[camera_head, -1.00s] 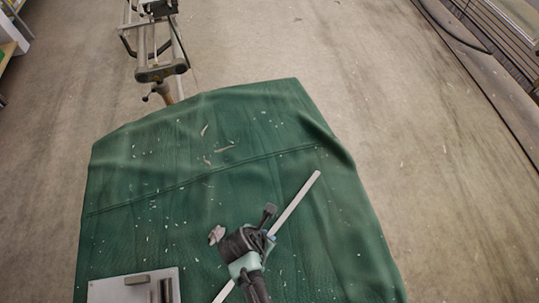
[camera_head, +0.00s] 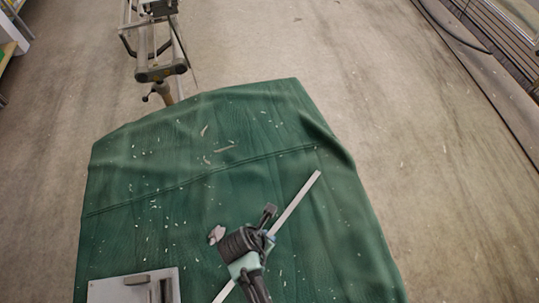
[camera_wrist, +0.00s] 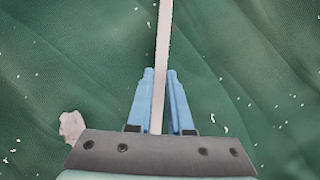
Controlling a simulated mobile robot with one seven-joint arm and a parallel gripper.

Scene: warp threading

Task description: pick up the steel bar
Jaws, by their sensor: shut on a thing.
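The steel bar (camera_head: 297,200) is a long, thin, pale grey bar. It runs diagonally over the green cloth in the head view, its lower end showing left of my arm. In the wrist view the bar (camera_wrist: 163,50) runs up from between the two blue fingers of my gripper (camera_wrist: 161,98). The fingers are shut on it, one on each side. In the head view my gripper (camera_head: 270,238) is over the bar's middle, and my wrist hides that part. I cannot tell whether the bar touches the cloth.
A green cloth (camera_head: 130,200) with scattered pale flecks covers the table. A crumpled pinkish lump (camera_head: 216,234) lies left of my gripper. A light plate (camera_head: 110,290) with grey blocks sits at the lower left. A metal stand (camera_head: 160,72) is beyond the table.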

